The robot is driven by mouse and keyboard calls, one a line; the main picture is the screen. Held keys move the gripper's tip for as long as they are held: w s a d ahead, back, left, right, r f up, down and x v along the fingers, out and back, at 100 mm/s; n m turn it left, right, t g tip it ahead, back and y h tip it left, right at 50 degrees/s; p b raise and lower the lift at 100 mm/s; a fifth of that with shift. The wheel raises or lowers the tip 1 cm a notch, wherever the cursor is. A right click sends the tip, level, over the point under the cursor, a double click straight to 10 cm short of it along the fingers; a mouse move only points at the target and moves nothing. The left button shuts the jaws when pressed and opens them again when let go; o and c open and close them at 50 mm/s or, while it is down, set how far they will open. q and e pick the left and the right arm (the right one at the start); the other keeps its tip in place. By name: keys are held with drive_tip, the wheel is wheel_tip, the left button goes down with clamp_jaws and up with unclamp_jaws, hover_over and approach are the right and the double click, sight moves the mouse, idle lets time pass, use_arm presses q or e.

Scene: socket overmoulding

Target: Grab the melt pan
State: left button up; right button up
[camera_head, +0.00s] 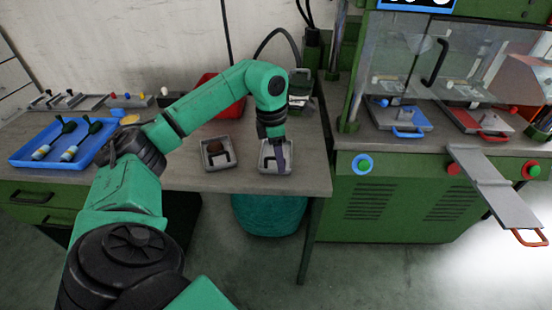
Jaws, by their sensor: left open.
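Two small grey pans sit near the front edge of the workbench. The left pan (207,163) holds a brown lump. The right pan (264,165) is under my left gripper (281,168), which points down at it with jaws open. The gripper covers part of this pan's inside, and a dark shape shows beside it. I cannot tell whether the fingers touch the pan. No label shows which one is the melt pan. My right gripper is out of view.
A blue tray (82,160) with bottle-like tools lies at the left of the workbench (310,180). A red bin (233,108) stands behind my arm. A green machine (395,200) with blue-handled and red-handled moulds stands right. A grey slide (490,185) juts from its front.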

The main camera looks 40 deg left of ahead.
use_arm(q)
drive_tip(key=shift+w+f, duration=0.1)
drive_tip(key=shift+f, duration=0.45)
clamp_jaws()
idle(1.0)
